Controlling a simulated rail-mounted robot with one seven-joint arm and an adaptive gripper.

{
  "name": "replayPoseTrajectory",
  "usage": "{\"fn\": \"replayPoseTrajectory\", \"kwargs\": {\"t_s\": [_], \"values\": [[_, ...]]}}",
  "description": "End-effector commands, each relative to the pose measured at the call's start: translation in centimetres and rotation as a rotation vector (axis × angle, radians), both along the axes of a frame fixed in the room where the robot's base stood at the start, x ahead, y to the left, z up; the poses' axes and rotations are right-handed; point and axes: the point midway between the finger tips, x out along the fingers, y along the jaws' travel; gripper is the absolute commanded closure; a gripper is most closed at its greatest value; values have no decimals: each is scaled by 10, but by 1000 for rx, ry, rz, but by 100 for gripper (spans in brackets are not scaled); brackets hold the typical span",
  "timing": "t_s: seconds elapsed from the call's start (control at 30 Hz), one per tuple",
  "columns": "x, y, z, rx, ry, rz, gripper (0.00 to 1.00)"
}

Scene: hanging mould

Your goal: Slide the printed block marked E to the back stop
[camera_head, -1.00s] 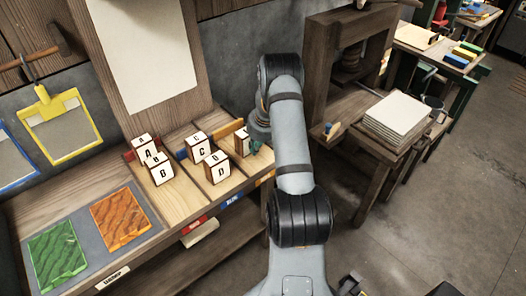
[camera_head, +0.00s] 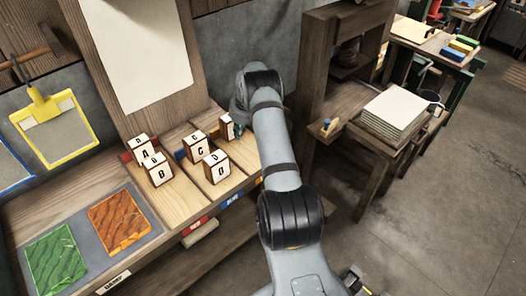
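A printed block (camera_head: 227,126) stands upright at the back of the right-hand wooden lane (camera_head: 232,176); its letter is too small to read, and other blocks show A, C and D. An orange bar, the back stop (camera_head: 213,132), shows just left of the block, which hides much of it. The block is at or very near the bar; I cannot tell whether they touch. My gripper (camera_head: 239,131) is low at the block's right side, close against it. My arm and the block partly hide the fingers, so their opening is unclear.
Blocks C (camera_head: 195,148) and D (camera_head: 216,167) stand in the middle lane, with others in the left lane. A hanging white sheet (camera_head: 140,50) is behind. Green (camera_head: 55,258) and orange (camera_head: 119,221) patterned plates lie at left. The right lane's front is clear.

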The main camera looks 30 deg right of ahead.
Motion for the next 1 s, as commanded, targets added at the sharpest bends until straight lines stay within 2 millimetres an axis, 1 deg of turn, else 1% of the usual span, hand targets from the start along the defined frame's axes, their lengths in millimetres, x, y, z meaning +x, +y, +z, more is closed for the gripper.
{"fn": "replayPoseTrajectory", "kwargs": {"t_s": [0.17, 0.27, 0.43, 0.5, 0.7, 0.83, 1.0], "values": [[-7, -2, 0, 2, 0, -3, 100], [-17, -6, 0, 1, 0, -5, 100], [-44, -13, -1, 2, 2, -13, 100], [-46, -14, 18, -3, -7, -12, 100], [-59, -16, 62, -3, -4, -10, 100], [-66, -16, 81, -2, -2, -10, 100], [-70, -17, 94, 0, 0, -10, 100]]}}
